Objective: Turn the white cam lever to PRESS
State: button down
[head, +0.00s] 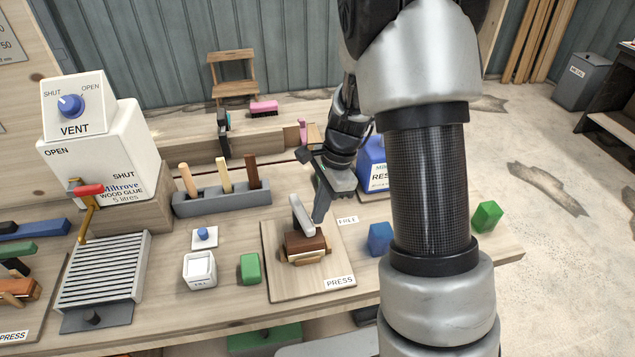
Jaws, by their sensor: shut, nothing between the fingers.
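The white cam lever (301,212) stands up, tilted slightly, from a brown clamp block (306,247) on a light wooden board (282,286). A FREE label (347,220) is at the board's back right and a PRESS label (339,282) at its front right. The lever points up and back, and its tip is nearer FREE than PRESS. My gripper (319,218) is shut and empty, pointing down just right of the lever. I cannot tell whether it touches the lever.
A blue block (380,239) lies right of the board, partly by my arm. A green block (250,268) and a white jar (199,270) stand to its left. A grey rack (222,200) with wooden-handled tools is behind. My arm hides part of the bench's right side.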

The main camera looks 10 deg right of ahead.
jog(key=shift+s+a+m, duration=0.25)
jog(key=shift+a+m, duration=0.1)
jog(key=shift+m, duration=0.05)
jog(key=shift+s+a, duration=0.1)
jog(key=shift+a, duration=0.05)
jog(key=shift+a+p, duration=0.15)
jog(key=shift+p, duration=0.15)
jog(key=shift+d, duration=0.4)
jog(key=d+r, duration=0.6)
jog(key=r, duration=0.3)
jog(key=shift+r+p, duration=0.35)
jog(key=shift+p, duration=0.05)
jog(key=shift+a, duration=0.1)
